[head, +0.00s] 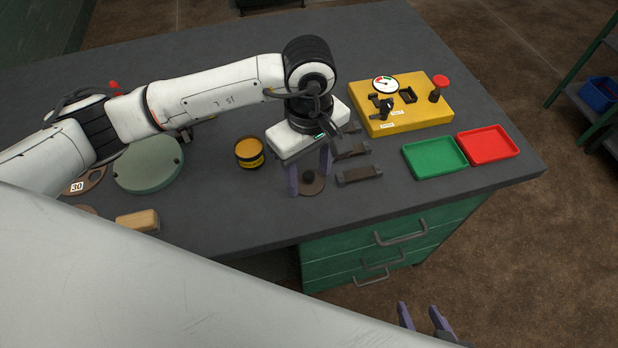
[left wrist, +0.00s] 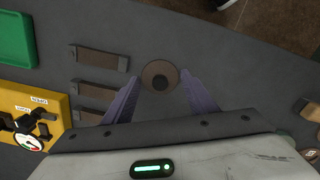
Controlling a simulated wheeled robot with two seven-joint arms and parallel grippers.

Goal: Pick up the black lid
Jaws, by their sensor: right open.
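The lid (head: 316,190) is a small dark, brownish disc with a black knob in its middle, lying flat on the grey table near the front edge. It also shows in the left wrist view (left wrist: 160,88). My left gripper (head: 309,181) points down over it, open, with one purple finger on each side of the disc. In the left wrist view the fingertips (left wrist: 161,75) flank the disc, with the knob between them; whether they touch its rim I cannot tell. My right gripper (head: 418,308) is open and empty at the bottom, below the table edge, away from the lid.
Dark brown blocks (head: 359,175) lie right of the lid. A yellow-black tin (head: 250,153) stands to its left. A yellow gauge panel (head: 420,112), a green tray (head: 435,158) and a red tray (head: 488,145) are further right. A grey-green disc (head: 148,165) and wooden block (head: 137,221) lie left.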

